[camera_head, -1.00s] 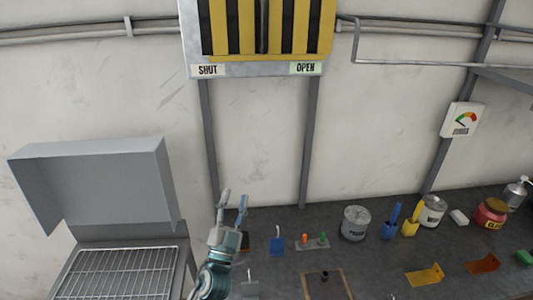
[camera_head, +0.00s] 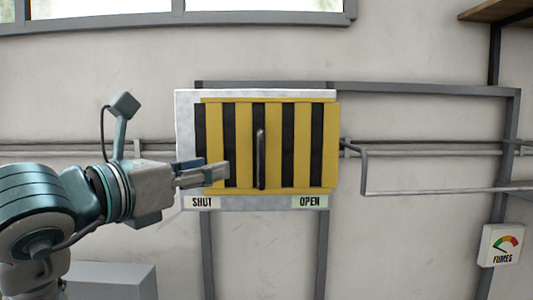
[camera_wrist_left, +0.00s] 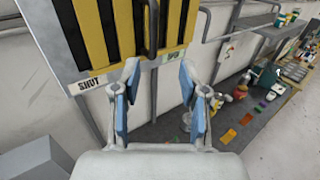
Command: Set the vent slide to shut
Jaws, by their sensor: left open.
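The vent slide (camera_head: 273,145) is a yellow and black striped panel on a pale metal plate on the wall. Its dark vertical handle (camera_head: 261,159) stands near the middle, and the panel's right edge reaches slightly past the plate. The SHUT label (camera_head: 202,202) is at lower left and the OPEN label (camera_head: 310,201) at lower right. My left gripper (camera_head: 222,172) is in front of the panel's left part, left of the handle and apart from it. In the left wrist view, my left gripper (camera_wrist_left: 160,76) is open and empty, with the handle (camera_wrist_left: 152,27) beyond its fingertips. My right gripper is out of view.
A grey pipe rail (camera_head: 435,192) runs right of the vent, and a fumes gauge (camera_head: 501,245) hangs at lower right. A grey box (camera_head: 112,281) is below my left arm. The bench (camera_wrist_left: 165,130) with several items shows in the left wrist view.

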